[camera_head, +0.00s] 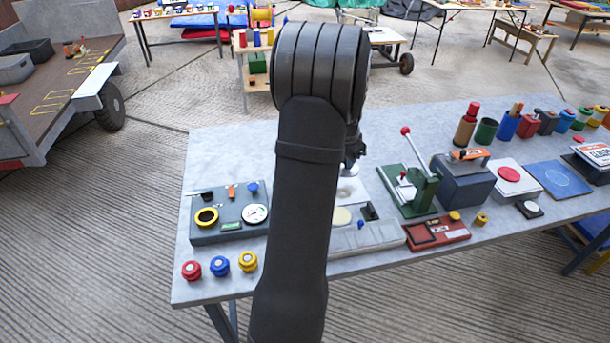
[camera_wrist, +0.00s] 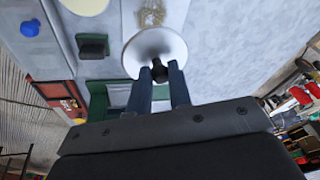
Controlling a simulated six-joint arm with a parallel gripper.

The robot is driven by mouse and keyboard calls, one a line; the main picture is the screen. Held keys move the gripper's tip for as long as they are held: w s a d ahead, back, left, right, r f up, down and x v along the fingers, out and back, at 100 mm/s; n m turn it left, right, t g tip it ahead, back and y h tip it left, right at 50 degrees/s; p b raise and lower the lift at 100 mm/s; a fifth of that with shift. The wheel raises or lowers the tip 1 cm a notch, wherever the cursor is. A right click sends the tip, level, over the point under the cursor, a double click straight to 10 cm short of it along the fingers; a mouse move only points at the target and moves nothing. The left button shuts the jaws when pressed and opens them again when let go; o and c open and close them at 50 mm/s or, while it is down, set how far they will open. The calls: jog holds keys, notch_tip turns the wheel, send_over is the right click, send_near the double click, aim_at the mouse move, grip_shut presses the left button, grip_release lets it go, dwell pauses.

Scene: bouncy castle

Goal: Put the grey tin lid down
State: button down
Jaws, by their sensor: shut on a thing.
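The grey tin lid (camera_wrist: 140,50) is a pale round disc with a dark knob (camera_wrist: 160,72) at its middle. In the wrist view my gripper (camera_wrist: 162,76) is shut on the knob, with a blue-grey finger on either side. The lid is over the grey table, near a brownish rough patch (camera_wrist: 151,14); I cannot tell whether it touches the surface below. In the head view my arm hides most of the gripper, and only a pale sliver of the lid (camera_head: 350,169) shows beside it.
A grey base (camera_head: 365,238) with a cream disc (camera_head: 342,216) and dark block (camera_head: 369,212) stands close by. A green lever press (camera_head: 420,190) and red tray (camera_head: 437,232) are to the right. A control box (camera_head: 230,230) is left. Bare table (camera_head: 230,150) lies behind the box.

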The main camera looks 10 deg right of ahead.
jog(key=shift+n, duration=0.7)
jog(key=w+a+f, duration=0.2)
jog(key=w+a, duration=0.1)
jog(key=w, duration=0.1)
jog(key=w+a+f, duration=0.3)
jog(key=w, duration=0.2)
jog(key=w+a+f, duration=0.2)
jog(key=w+a, duration=0.2)
jog(key=shift+w+a+f, duration=0.1)
jog(key=shift+w+f, duration=0.25)
jog(key=shift+f, duration=0.05)
jog(key=shift+w+a+f, duration=0.1)
jog(key=shift+f, duration=1.95)
jog(key=shift+f, duration=0.15)
jog(key=c, duration=1.3)
grip_release()
jog(key=v, duration=1.2)
